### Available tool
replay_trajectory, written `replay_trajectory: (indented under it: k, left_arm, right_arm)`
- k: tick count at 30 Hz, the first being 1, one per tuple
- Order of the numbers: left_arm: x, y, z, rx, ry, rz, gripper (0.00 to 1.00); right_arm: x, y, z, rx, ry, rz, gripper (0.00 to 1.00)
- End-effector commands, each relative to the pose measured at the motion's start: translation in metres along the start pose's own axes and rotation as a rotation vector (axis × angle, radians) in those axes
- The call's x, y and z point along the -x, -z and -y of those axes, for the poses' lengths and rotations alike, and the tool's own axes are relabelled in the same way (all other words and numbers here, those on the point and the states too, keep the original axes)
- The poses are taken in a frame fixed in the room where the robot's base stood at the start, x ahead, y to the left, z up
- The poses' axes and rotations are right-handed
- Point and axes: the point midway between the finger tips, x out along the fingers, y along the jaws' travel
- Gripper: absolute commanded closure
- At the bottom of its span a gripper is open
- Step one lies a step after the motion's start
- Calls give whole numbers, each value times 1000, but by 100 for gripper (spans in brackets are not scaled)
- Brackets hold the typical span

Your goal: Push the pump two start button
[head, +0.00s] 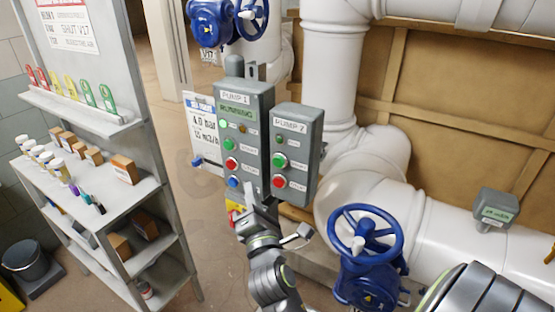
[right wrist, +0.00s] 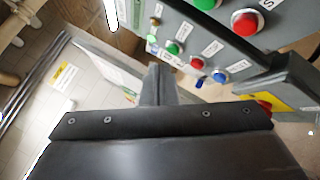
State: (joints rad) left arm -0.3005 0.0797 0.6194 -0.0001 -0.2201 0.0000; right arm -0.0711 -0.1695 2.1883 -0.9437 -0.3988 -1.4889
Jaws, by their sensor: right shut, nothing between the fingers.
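The grey pump 2 box (head: 305,122) stands right of the pump 1 box (head: 248,87) in the head view. It carries a small green lamp, a green start button (head: 280,160) and a red stop button (head: 279,182) below it. A large green button (right wrist: 206,3) and a red button (right wrist: 245,22) also show in the right wrist view. My right gripper (head: 249,190) is shut and empty, in front of the lower part of the pump 1 box, below and left of the green button. Its shut fingers (right wrist: 158,82) show in the wrist view. My left gripper is out of view.
The pump 1 box has green, red and blue buttons close to my right gripper. A blue handwheel (head: 365,235) stands to the lower right, and white pipes (head: 345,75) lie behind. A shelf (head: 95,225) with bottles and boxes is at left.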

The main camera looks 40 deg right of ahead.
Motion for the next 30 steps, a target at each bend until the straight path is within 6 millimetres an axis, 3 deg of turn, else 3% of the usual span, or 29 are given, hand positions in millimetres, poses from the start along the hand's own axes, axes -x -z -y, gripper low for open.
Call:
replay_trajectory:
  k: [14,30]
  left_arm:
    - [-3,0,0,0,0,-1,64]
    - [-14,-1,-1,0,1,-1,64]
  right_arm:
    - [-5,-2,5,-1,-2,-3,100]
    - [-47,-33,35,3,-2,-3,100]
